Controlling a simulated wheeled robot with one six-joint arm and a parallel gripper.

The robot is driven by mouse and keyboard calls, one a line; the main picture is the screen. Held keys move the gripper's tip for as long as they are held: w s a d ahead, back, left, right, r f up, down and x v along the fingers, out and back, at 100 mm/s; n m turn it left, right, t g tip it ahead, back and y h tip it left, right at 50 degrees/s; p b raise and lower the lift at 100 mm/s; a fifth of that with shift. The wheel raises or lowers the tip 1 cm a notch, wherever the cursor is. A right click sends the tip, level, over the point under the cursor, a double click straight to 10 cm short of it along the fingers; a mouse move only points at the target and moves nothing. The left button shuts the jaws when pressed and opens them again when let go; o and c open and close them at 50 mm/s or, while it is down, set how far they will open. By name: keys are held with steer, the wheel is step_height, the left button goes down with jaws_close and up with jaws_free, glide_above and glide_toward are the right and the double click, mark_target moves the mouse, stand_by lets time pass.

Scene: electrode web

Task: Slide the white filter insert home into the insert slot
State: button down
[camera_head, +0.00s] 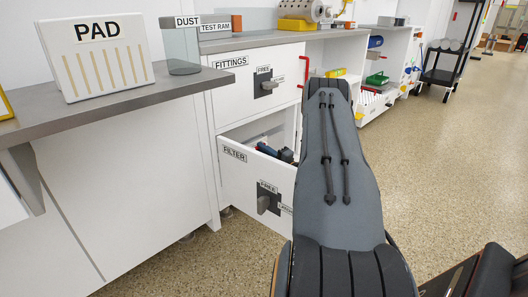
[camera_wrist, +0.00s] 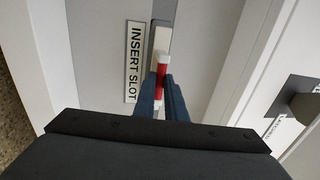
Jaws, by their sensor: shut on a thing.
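My gripper (camera_wrist: 163,88) is shut on the white filter insert (camera_wrist: 163,61), a narrow white piece with a red band between the blue fingers. The insert's far white end overlaps the near end of the insert slot (camera_wrist: 159,38), a pale upright recess with a dark end beside the INSERT SLOT label (camera_wrist: 134,62). I cannot tell whether the insert touches or enters the slot. In the head view my gripper (camera_head: 277,152) is small and partly hidden, inside the open FILTER drawer (camera_head: 236,165); insert and slot are hidden there.
The FITTINGS drawer (camera_head: 235,85) above is shut. Pale drawer walls stand on both sides in the wrist view, with a dark handle (camera_wrist: 308,107) at right. A PAD box (camera_head: 97,60) and DUST container (camera_head: 182,50) stand on the counter.

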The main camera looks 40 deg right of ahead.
steer(key=shift+w+b, duration=0.3)
steer(key=shift+w, duration=0.65)
steer(key=c, duration=1.7)
jaws_free()
steer(key=shift+s+d+f+p, duration=0.15)
steer(key=shift+s+p, duration=0.45)
steer(key=shift+s, duration=0.7)
steer(key=shift+s+f+p, duration=0.2)
steer(key=shift+s+p, duration=0.4)
steer(key=shift+s, duration=0.65)
steer(key=shift+s+d+f+p, duration=0.15)
steer(key=shift+s+p, duration=0.45)
steer(key=shift+s, duration=0.7)
steer(key=shift+a, duration=0.1)
